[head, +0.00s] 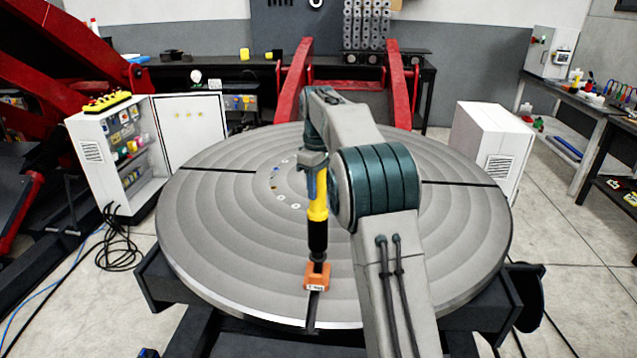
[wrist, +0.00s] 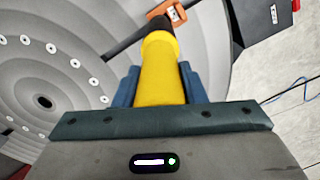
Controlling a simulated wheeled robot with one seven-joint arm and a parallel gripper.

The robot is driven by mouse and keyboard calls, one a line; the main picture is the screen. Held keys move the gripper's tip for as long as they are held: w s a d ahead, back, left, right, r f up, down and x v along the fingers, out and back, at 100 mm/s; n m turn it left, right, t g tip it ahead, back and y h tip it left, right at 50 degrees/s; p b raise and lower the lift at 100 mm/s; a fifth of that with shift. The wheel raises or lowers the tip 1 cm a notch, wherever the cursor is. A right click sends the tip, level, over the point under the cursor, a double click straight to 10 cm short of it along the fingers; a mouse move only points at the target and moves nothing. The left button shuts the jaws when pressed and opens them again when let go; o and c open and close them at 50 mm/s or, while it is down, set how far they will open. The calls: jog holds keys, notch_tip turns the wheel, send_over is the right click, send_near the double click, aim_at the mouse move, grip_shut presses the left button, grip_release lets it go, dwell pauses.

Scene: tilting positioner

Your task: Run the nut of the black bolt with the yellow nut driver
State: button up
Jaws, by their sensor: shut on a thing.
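The yellow nut driver (head: 318,212) stands upright, with a yellow handle and a black lower part, above the front of the round grey table. My gripper (head: 317,184) is shut on its yellow handle; the wrist view shows the blue fingers of my gripper (wrist: 158,84) on both sides of the yellow nut driver (wrist: 158,72). The driver's dark lower end is at an orange block (head: 317,279) with a small white label, which also shows in the wrist view (wrist: 176,14). I cannot make out the black bolt or its nut, nor whether the driver touches them.
The round grey positioner table (head: 220,235) has dark radial slots and a ring of small light and coloured spots near its centre. A white cabinet (head: 490,145) stands behind right, and an open white cabinet (head: 85,160) with coloured items stands left. My arm covers the table's right middle.

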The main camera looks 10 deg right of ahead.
jog(key=shift+r, duration=0.15)
jog(key=n+p, duration=0.1)
jog(key=n, duration=0.2)
jog(key=n+p, duration=0.2)
jog(key=n, duration=0.2)
jog(key=shift+n, duration=0.3)
jog(key=n, duration=0.5)
jog(key=shift+n, duration=0.3)
jog(key=n, duration=0.4)
jog(key=shift+n, duration=0.4)
dwell(0.7)
